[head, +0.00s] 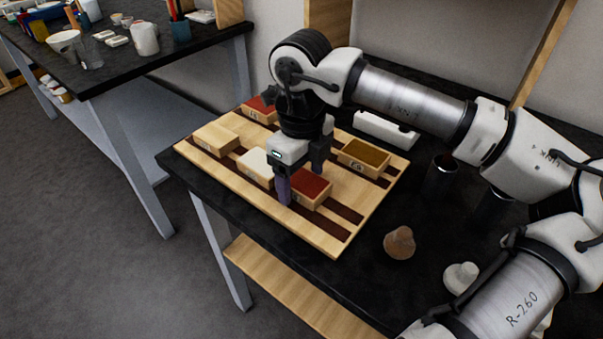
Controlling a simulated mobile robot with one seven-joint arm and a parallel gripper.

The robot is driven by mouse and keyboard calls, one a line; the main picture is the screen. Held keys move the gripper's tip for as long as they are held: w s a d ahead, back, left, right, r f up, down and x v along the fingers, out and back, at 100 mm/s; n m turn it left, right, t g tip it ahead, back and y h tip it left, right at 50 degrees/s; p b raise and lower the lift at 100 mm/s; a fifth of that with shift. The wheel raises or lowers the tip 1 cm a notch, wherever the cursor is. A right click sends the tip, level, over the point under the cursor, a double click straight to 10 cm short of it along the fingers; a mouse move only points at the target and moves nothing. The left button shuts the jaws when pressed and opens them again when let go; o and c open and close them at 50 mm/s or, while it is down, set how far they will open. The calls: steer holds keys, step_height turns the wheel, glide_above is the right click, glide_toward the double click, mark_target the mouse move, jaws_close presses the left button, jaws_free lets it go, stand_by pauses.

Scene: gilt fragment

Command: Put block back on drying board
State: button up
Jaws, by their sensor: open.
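The drying board (335,237) is a pale wooden board with dark red-brown strips, lying on a black table. Several wooden blocks with coloured tops rest on it: a red one (310,188) near the front, a white one (256,166), a cream one (216,138) at left, another red one (262,109) at the back and an olive-brown one (364,154) at right. My gripper (301,181) points down, open, with its fingers at the front red block. One finger is in front of its left end, the other behind it. I cannot tell if they touch it.
A white tray (385,131) lies behind the board. A dark metal cup (440,177) stands to the right. A brown lump (399,243) and a white one (461,277) sit at the front right. A second table (130,65) with jars stands at left, across a gap.

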mark_target(301, 180)
step_height(301, 180, up, 12)
stand_by(0.4)
steer(key=shift+s, duration=0.1)
